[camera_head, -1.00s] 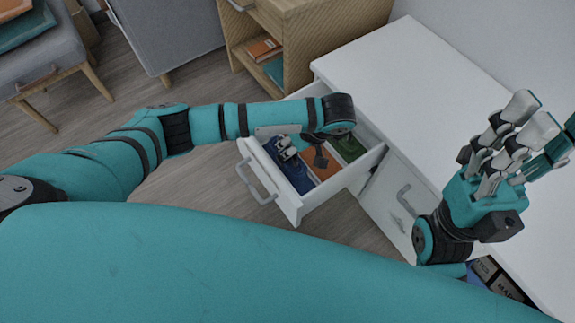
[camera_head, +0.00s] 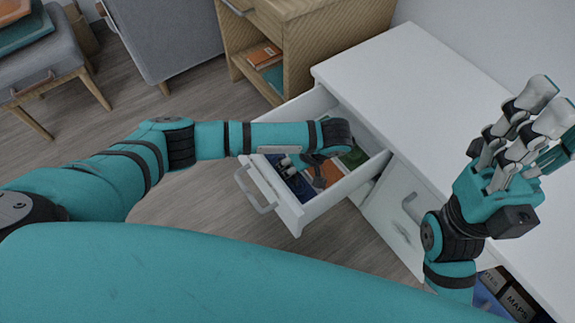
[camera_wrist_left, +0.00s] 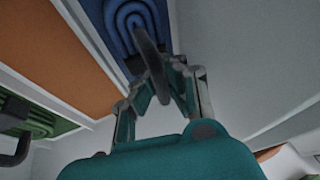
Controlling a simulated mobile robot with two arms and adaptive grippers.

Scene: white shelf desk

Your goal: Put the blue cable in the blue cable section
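The open drawer (camera_head: 335,182) has blue, orange and green sections. A ridged blue coil, seemingly the blue cable (camera_wrist_left: 135,18), lies at the blue section (camera_wrist_left: 92,10) at the top of the left wrist view. My right gripper (camera_head: 520,130) is open and empty above the desk, fingers up.
The orange section (camera_wrist_left: 60,65) is beside the blue one; a green coil (camera_wrist_left: 35,118) lies beyond it. The drawer's walls surround the left hand closely. The white desk top (camera_head: 410,80) is clear. A wooden cabinet (camera_head: 300,40) and grey chair (camera_head: 40,65) stand behind.

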